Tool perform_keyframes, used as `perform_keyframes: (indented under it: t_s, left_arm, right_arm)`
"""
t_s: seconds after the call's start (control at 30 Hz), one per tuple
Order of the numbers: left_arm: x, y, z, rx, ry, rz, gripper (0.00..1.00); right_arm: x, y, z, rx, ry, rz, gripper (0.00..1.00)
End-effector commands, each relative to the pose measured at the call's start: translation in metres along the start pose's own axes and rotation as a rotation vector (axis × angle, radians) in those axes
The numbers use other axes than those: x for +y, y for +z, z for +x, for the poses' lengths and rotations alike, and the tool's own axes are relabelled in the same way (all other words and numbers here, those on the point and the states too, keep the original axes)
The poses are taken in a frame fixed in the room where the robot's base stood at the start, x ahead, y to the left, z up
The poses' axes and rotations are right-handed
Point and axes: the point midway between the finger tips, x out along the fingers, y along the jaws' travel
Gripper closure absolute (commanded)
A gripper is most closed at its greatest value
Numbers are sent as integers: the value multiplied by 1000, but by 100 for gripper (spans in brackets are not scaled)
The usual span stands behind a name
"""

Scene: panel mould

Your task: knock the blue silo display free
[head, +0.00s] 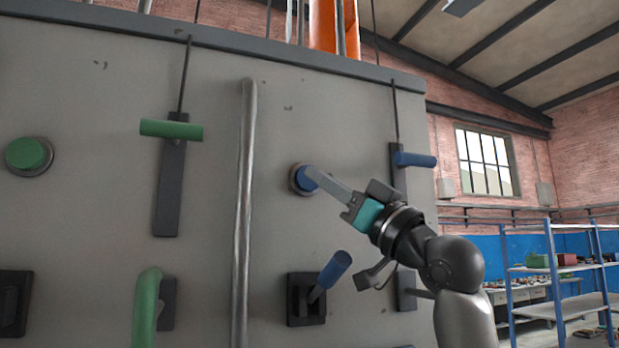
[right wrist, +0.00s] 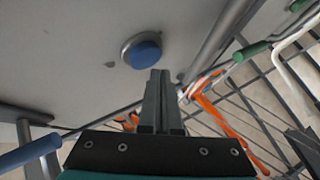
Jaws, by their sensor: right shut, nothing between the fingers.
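A round blue button (head: 301,180) in a grey collar sits on the grey panel; it also shows in the right wrist view (right wrist: 145,54). My right gripper (head: 311,175) is shut and empty, its long fingers pointing at the button. Its fingertips overlap the button in the head view and lie just beside its rim in the right wrist view (right wrist: 158,72); I cannot tell whether they touch. A blue lever (head: 334,270) on a black base is below, tilted up to the right. A blue crossbar handle (head: 415,160) hangs on a rod at the right. No display is recognisable. My left gripper is not in view.
The grey panel (head: 205,265) carries a vertical pipe (head: 245,190) left of the button. Further left are a green button (head: 25,154), a green crossbar handle (head: 171,130) and a green lever (head: 147,305). Blue-framed shelves (head: 555,285) stand at the far right.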

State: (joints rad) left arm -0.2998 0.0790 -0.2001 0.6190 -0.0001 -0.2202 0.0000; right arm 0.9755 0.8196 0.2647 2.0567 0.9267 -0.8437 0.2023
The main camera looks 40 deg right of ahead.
Motion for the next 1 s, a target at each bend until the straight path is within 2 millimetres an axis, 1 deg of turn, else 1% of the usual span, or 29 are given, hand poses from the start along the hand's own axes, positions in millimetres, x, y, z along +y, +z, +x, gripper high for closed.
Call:
perform_keyframes:
  t_s: [0.67,1.0]
  left_arm:
    - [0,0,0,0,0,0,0]
    - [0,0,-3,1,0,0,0]
  right_arm:
    - [0,0,0,0,0,0,100]
    - [4,4,6,0,0,0,100]
